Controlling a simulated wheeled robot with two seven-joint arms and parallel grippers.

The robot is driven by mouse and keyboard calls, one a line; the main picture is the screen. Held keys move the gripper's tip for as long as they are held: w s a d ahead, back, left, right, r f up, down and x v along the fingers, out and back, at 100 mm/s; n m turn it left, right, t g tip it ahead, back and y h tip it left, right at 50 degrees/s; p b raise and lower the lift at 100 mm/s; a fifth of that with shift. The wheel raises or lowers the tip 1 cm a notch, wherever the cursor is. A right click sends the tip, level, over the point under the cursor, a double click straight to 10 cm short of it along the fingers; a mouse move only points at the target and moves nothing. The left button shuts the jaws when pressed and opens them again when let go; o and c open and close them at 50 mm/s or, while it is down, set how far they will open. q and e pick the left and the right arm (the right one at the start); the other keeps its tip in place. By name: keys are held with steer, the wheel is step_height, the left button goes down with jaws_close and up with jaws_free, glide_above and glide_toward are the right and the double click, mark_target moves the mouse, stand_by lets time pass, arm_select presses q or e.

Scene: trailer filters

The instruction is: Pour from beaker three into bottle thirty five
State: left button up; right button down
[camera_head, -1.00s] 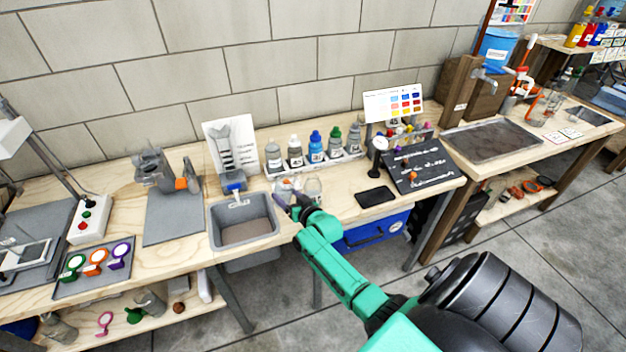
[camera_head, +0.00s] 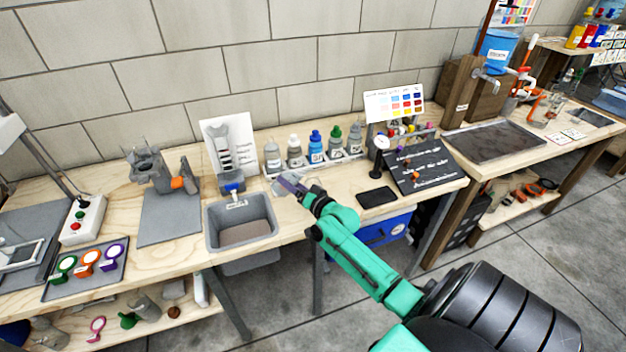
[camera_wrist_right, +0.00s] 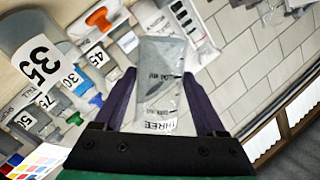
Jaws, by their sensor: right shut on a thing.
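My right gripper (camera_wrist_right: 162,95) is shut on beaker three (camera_wrist_right: 160,75), a clear vessel with THREE on its lower band, between two purple fingers. In the head view, my right gripper (camera_head: 287,184) is over the front of the bench, just right of the sink; the beaker is too small there to judge its tilt. Bottle thirty five (camera_wrist_right: 35,60) is large and grey at the upper left of the right wrist view, beside the beaker and apart from it in the picture. Its number cannot be read in the head view. My left gripper is not in view.
A row of bottles (camera_head: 315,150) with differently coloured caps stands behind my right gripper. The grey sink (camera_head: 240,225) is to its left. A black phone-like slab (camera_head: 376,197) and a dark board (camera_head: 425,168) lie to its right.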

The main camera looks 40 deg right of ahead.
steer(key=shift+r, duration=0.15)
steer(key=shift+r+m, duration=0.1)
steer(key=shift+m, duration=0.2)
stand_by(0.5)
steer(key=shift+a+f+m+t+b, duration=0.2)
steer(key=shift+m+t+b, duration=0.45)
steer(key=shift+b, duration=0.75)
stand_by(1.1)
steer(key=shift+r+m+t+b, duration=0.35)
steer(key=shift+r+m+b, duration=0.4)
steer(key=shift+m, duration=0.7)
stand_by(2.4)
